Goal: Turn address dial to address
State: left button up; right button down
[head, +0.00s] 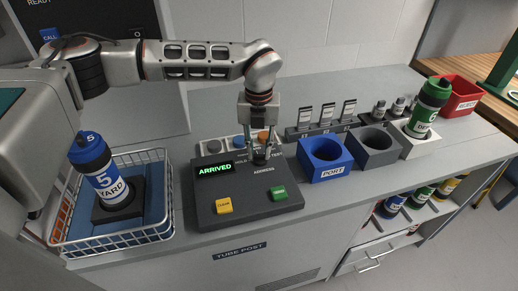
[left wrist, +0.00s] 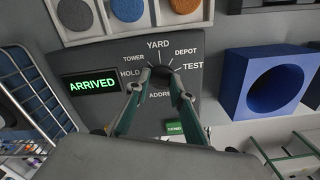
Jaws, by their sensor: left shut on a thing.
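The address dial (left wrist: 162,74) is a dark round knob on the grey control panel (head: 208,204). Around it in the left wrist view are the marks HOLD, TOWER, YARD, DEPOT and TEST, with ADDRESS printed below. My left gripper (head: 261,155) points down onto the panel, and its fingers (left wrist: 160,88) are shut on the dial from both sides. The fingers partly hide the dial, and I cannot tell which mark its pointer faces. The panel's display (head: 215,169) reads ARRIVED in green. My right gripper is not in view.
A blue-capped canister (head: 110,182) marked 5 YARD stands in a wire basket (head: 162,238) at left. The panel has a yellow button (head: 224,206) and a green button (head: 279,193). A blue PORT block (head: 325,172), a grey block (head: 374,161) and a green canister (head: 423,122) stand at right.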

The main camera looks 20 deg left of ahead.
aim_at(259, 155)
pick_arm(q)
jog(key=o, duration=1.1)
notch_tip(259, 155, up, 12)
jog(key=shift+f, duration=0.1)
